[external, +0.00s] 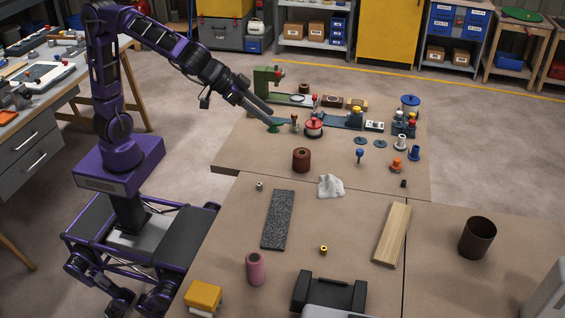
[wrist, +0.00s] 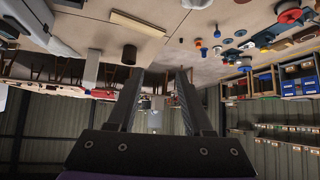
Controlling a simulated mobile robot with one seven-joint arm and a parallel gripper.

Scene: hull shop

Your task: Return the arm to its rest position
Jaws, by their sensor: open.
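My purple arm reaches out over the far part of the table in the external view. My gripper (external: 272,115) points down and to the right, near a green piece (external: 274,127) and a red-lidded pot (external: 314,128). In the wrist view my gripper (wrist: 159,72) shows two dark fingers spread apart with nothing between them. Whether the fingertips touch anything cannot be told from the external view. The wrist view shows the table upside down along its top.
The brown table (external: 230,155) carries a green machine (external: 267,80), a brown spool (external: 302,160), a white cloth (external: 330,187), a dark grey slab (external: 278,220), a wooden board (external: 392,235) and a dark cup (external: 477,237). A workbench (external: 40,125) stands left of my arm.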

